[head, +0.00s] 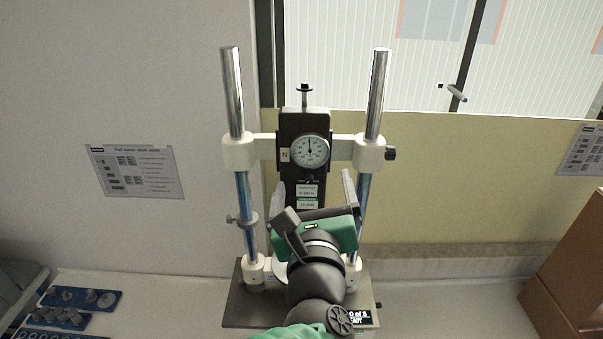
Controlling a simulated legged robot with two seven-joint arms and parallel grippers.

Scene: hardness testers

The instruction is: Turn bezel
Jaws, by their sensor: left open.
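The hardness tester's round white dial (310,152) sits on a dark upright body (292,124) between two chrome columns. Its bezel is the thin ring around the dial face, and the needle points roughly up. My left gripper (314,186) comes up from the bottom of the head view, in front of the tester. Its two pale fingers are spread wide, one on each side of the dark body, with tips a little below the dial in the picture. Nothing shows between them in their grip. I cannot tell how far they are from the dial in depth. My right gripper is not in view.
The tester's dark base plate (240,306) stands on a light bench, with a small display (360,316) partly hidden by my arm. Blue trays with metal pieces (80,297) lie at left. Brown boxes (572,270) stand at right. The bench right of the base is clear.

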